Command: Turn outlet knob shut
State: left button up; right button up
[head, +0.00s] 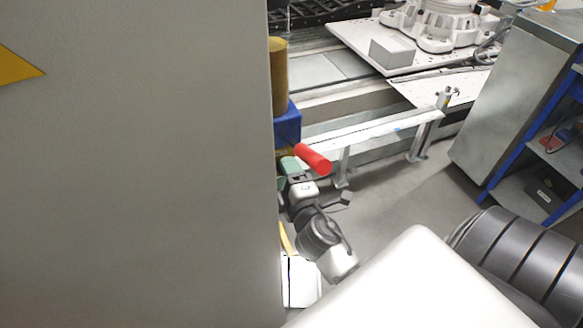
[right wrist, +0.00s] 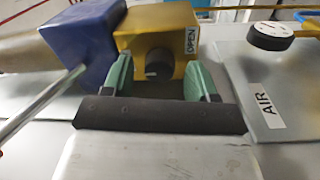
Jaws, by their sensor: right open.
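A dark round knob (right wrist: 158,62) sits on the face of a yellow box (right wrist: 183,42) with an "OPEN" label, in the right wrist view. It looks like the outlet knob, though no outlet label shows. My right gripper (right wrist: 162,72) is open, its green fingers to the left and right of the knob with gaps on both sides. Whether the tips reach past its face I cannot tell. In the head view my right gripper (head: 289,166) is partly hidden by the grey cabinet edge, and the knob is hidden. My left gripper is not in view.
A blue block (right wrist: 92,38) with a metal rod stands left of the yellow box. A red handle (head: 313,158) sticks out near my right gripper. A black round part (right wrist: 270,36) and an "AIR" label are at right. A large grey cabinet (head: 140,170) fills the head view's left.

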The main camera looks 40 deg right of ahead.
pick_arm(q)
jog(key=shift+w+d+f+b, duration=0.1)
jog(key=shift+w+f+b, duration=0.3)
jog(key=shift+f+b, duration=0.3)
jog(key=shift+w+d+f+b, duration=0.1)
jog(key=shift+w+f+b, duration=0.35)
jog(key=shift+b, duration=0.35)
pick_arm(e)
jog(key=v, duration=1)
jog(key=shift+s, duration=0.3)
jog(key=shift+a, duration=0.1)
